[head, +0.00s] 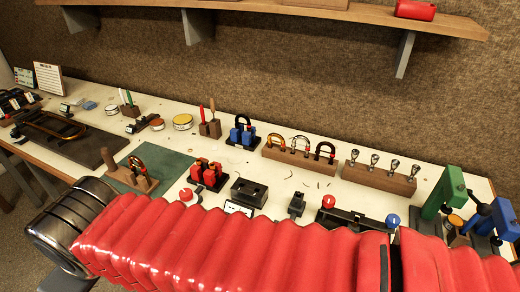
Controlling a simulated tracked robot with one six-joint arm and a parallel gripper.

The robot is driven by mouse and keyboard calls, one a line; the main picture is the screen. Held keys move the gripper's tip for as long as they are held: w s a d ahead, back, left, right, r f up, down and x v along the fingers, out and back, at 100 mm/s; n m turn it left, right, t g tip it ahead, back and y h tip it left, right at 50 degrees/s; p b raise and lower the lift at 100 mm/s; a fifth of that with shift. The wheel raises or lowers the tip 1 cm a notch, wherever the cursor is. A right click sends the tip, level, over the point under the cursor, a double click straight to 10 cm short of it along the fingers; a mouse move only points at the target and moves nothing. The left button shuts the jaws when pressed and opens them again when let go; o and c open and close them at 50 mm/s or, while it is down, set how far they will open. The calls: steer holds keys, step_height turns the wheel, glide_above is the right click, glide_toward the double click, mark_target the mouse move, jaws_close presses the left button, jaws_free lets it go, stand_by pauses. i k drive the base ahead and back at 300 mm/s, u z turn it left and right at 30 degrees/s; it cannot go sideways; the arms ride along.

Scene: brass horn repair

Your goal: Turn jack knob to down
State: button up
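I cannot tell for sure which part is the jack knob. A red knob (328,201) and a blue knob (392,220) stand at the two ends of a dark bar-shaped device at the front right of the bench. Another red knob (185,194) sits further left, beside a dark block with red parts (208,174). No marking for down can be read. My gripper is not in view.
The white bench (330,177) holds a wooden rack of horn slides (299,155), a rack of mouthpieces (379,178), a green vise-like tool (444,193) and a blue one (497,218) at right. A wooden shelf (290,12) overhangs the back.

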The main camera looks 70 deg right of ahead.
mark_target(186, 194)
steer(key=z, duration=0.55)
steer(key=k, duration=0.75)
steer(key=z, duration=1.05)
steer(key=k, duration=0.65)
steer(key=u, duration=0.05)
steer(key=i, duration=0.85)
steer(key=u, duration=0.4)
